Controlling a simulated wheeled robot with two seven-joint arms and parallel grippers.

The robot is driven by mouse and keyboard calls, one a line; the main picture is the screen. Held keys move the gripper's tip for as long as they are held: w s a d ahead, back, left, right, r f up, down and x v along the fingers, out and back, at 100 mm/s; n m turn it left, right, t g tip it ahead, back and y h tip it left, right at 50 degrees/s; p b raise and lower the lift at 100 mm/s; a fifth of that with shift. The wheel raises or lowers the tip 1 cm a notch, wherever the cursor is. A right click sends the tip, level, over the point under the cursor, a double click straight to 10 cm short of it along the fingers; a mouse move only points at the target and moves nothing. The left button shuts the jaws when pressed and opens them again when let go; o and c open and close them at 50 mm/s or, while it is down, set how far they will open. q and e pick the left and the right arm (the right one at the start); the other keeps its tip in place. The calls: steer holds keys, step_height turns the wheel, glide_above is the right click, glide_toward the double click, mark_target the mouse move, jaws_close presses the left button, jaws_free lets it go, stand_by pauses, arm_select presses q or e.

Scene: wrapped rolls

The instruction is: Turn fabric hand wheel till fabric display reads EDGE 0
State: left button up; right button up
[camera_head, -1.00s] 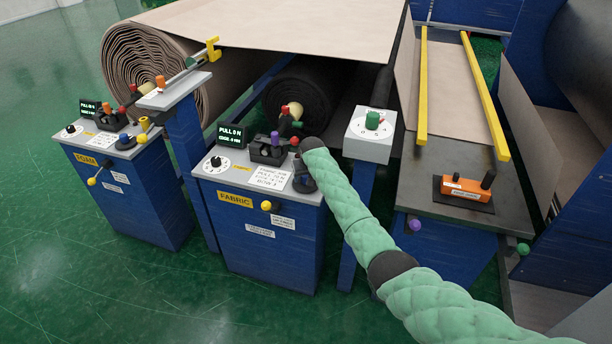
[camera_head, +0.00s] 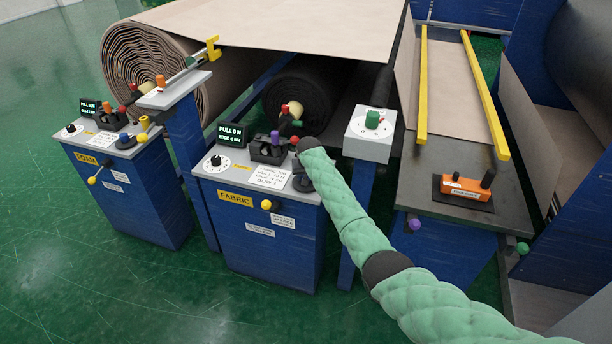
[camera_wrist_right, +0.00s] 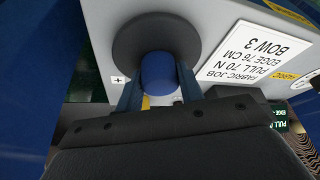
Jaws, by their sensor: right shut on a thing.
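The fabric display (camera_head: 230,134) stands at the back left of the fabric console (camera_head: 262,225). It shows a PULL line and an EDGE line; the EDGE figure is too small to read surely. The fabric hand wheel is a dark disc at the console's right top corner, mostly hidden by my arm in the head view. In the wrist view the dark wheel (camera_wrist_right: 125,45) carries a blue knob (camera_wrist_right: 158,72). My right gripper (camera_wrist_right: 160,92) is shut on this knob, one finger on each side. My left gripper is not in view.
The console top also holds a white dial (camera_head: 216,163), a purple-topped lever (camera_head: 275,138) and a job card (camera_head: 270,179). The foam console (camera_head: 130,190) stands left. A grey box with a green knob (camera_head: 372,119) stands right of my arm, close by.

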steer(key=m+h, duration=0.1)
steer(key=m, duration=0.1)
steer(key=shift+a+m, duration=0.15)
steer(key=shift+m, duration=0.25)
steer(key=shift+f+m, duration=0.1)
steer(key=shift+m, duration=0.3)
steer(key=shift+m+h+b, duration=0.3)
steer(key=shift+m+b, duration=0.05)
steer(key=shift+m, duration=0.05)
steer(key=m+g+h+b, duration=0.1)
steer(key=m+b, duration=0.1)
steer(key=m, duration=0.1)
steer(key=shift+m, duration=0.4)
steer(key=m+b, duration=0.2)
steer(key=m+g+h+b, duration=0.1)
steer(key=m, duration=0.1)
steer(key=shift+h+b, duration=0.3)
steer(key=shift+b, duration=0.1)
steer(key=shift+m, duration=0.5)
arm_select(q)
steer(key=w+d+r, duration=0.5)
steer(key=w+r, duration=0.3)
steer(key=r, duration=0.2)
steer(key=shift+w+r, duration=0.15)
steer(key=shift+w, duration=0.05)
